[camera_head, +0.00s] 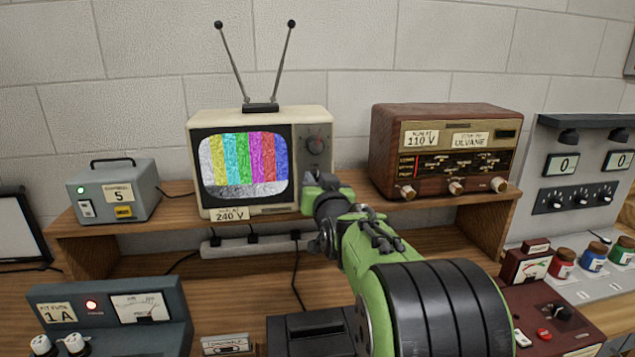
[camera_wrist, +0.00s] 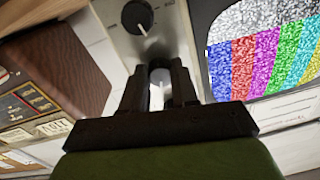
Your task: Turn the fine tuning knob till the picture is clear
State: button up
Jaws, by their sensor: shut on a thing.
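The cream television (camera_head: 325,122) with two antennas stands on the wooden shelf. Its screen (camera_head: 240,165) shows colour bars covered in grainy snow; the snow also shows in the wrist view (camera_wrist: 265,55). A dark dial (camera_head: 316,144) sits high on its control panel, also seen in the wrist view (camera_wrist: 137,17). Below this dial, my gripper (camera_head: 320,181) reaches the panel. In the head view the gripper hides this knob. Any label on it is not readable.
A wooden radio (camera_head: 440,140) stands right of the television and a grey box (camera_head: 115,190) left of it. A power strip (camera_head: 250,243) runs below the shelf. Meter boxes stand at the front left (camera_head: 110,310) and front right (camera_head: 545,315).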

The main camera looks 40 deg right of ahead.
jog(key=shift+f+m+b, duration=0.2)
jog(key=shift+m+b, duration=0.6)
jog(key=shift+b, duration=0.25)
grip_shut()
jog(key=shift+r+m+b, duration=0.15)
jog(key=shift+m+b, duration=0.6)
jog(key=shift+m, duration=0.45)
jog(key=o, duration=1)
grip_release()
jog(key=shift+s+a, duration=0.1)
jog(key=v, duration=1.5)
jog(key=shift+s+a, duration=0.2)
